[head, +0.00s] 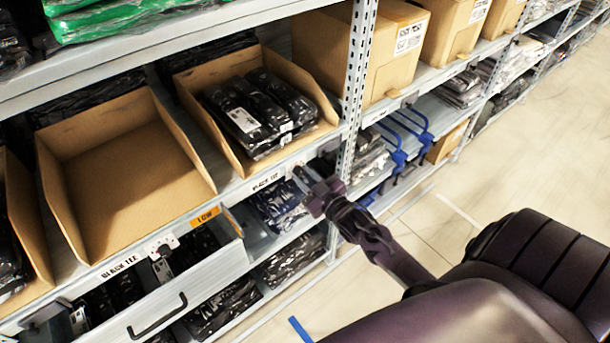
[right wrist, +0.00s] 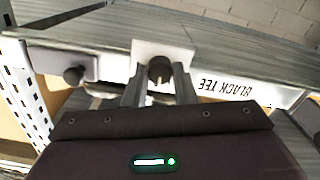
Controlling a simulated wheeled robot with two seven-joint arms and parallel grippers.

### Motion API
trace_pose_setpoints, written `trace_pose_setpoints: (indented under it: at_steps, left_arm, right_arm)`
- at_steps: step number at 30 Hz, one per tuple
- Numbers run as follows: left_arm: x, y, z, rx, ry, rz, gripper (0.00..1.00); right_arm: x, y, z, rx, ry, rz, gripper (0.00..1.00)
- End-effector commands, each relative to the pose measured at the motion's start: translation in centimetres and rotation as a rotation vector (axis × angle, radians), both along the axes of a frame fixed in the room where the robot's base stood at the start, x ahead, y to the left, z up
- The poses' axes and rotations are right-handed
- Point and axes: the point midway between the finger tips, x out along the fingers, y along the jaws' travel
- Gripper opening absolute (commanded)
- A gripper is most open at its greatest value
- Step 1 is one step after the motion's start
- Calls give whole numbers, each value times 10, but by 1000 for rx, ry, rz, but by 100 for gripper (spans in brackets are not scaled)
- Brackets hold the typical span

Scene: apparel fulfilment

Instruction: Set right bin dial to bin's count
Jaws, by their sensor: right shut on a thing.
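The right bin (head: 205,135) is an open cardboard bin on the shelf. Several black bagged garments (head: 258,108) with white labels lie in it. A "BLACK TEE" label (head: 267,181) is on the shelf edge below it. My right gripper (head: 303,180) is at that edge, just right of the label. In the right wrist view its fingers are shut on a dark round dial knob (right wrist: 160,69) on a white plate (right wrist: 162,48). The dial's markings and setting cannot be read. The left gripper is out of view.
An empty cardboard bin (head: 120,180) stands to the left, with another dial (head: 162,247) and an orange "LOW" tag (head: 205,217) below. An open drawer (head: 160,300) juts out at lower left. A perforated upright (head: 358,80) stands right of the right bin. Floor is clear at right.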

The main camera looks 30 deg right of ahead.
Motion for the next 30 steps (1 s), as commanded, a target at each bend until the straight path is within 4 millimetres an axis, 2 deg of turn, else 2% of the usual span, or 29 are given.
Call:
trace_pose_setpoints:
  at_steps: [9,23,24,29,30]
  left_arm:
    - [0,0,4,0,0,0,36]
    - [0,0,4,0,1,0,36]
    - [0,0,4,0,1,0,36]
    - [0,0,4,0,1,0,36]
    - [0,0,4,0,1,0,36]
  right_arm:
    - [0,0,-1,110,11,-1,1]
    - [0,0,-1,123,12,0,1]
    - [0,0,-1,123,12,0,25]
    - [0,0,-1,124,11,1,46]
    - [0,0,-1,124,11,0,46]
